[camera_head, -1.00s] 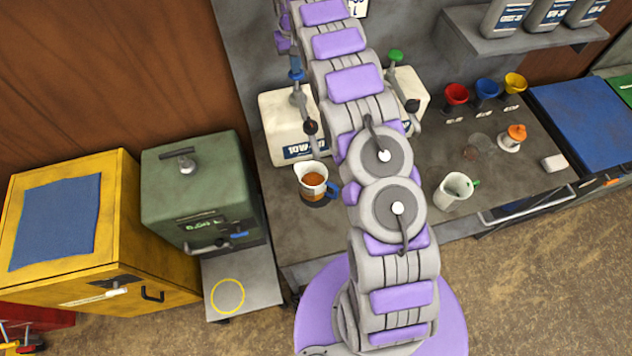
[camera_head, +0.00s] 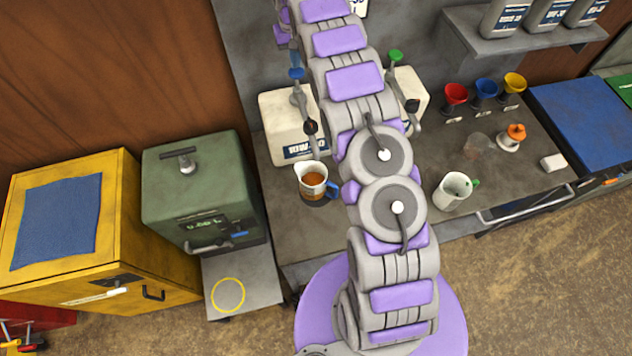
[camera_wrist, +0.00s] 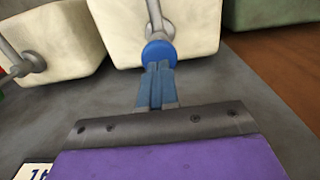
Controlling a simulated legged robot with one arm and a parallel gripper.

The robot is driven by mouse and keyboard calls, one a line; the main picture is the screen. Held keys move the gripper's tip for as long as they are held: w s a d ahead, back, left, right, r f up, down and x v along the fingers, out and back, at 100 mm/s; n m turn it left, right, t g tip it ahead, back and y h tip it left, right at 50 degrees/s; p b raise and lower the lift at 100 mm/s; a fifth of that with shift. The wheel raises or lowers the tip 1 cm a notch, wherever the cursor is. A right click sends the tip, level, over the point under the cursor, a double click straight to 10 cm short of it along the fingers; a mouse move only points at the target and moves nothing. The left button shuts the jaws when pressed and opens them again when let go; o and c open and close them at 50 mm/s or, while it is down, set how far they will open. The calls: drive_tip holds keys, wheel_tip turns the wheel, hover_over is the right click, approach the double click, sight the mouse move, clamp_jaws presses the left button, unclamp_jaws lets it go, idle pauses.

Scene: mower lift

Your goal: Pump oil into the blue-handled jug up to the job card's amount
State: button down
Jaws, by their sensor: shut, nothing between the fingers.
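The blue-handled jug (camera_head: 313,182) stands upright on the bench with amber-brown oil in it, below the spout of the blue-knobbed pump. Its exact level cannot be read. The pump's blue knob (camera_head: 296,73) tops a white container (camera_head: 285,128); the knob also shows in the wrist view (camera_wrist: 159,53). My gripper (camera_wrist: 158,72) is shut and empty, its fingertips at the knob; whether they touch or hover cannot be told. In the head view my arm hides much of the gripper. The job card is not clearly identifiable; a partly cut-off card (camera_head: 357,8) shows at the top.
A green-knobbed pump (camera_head: 395,55) stands to the right, partly behind my arm. A green-handled jug (camera_head: 455,190) is near the bench's front edge. Red, blue and yellow funnels (camera_head: 486,90) stand further back. A green box (camera_head: 200,190) with a display is at the left.

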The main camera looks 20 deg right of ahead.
sight(296, 75)
drive_tip(key=shift+f, duration=0.15)
drive_tip(key=shift+f+b, duration=0.95)
drive_tip(key=shift+f, duration=2.1)
drive_tip(key=shift+r, duration=0.15)
drive_tip(key=shift+r+p, duration=0.85)
drive_tip(key=shift+r, duration=2.25)
wheel_tip(296, 75, up, 2)
drive_tip(key=shift+w+p, duration=0.1)
drive_tip(key=shift+p, duration=0.3)
wheel_tip(296, 75, up, 4)
drive_tip(key=shift+p, duration=0.9)
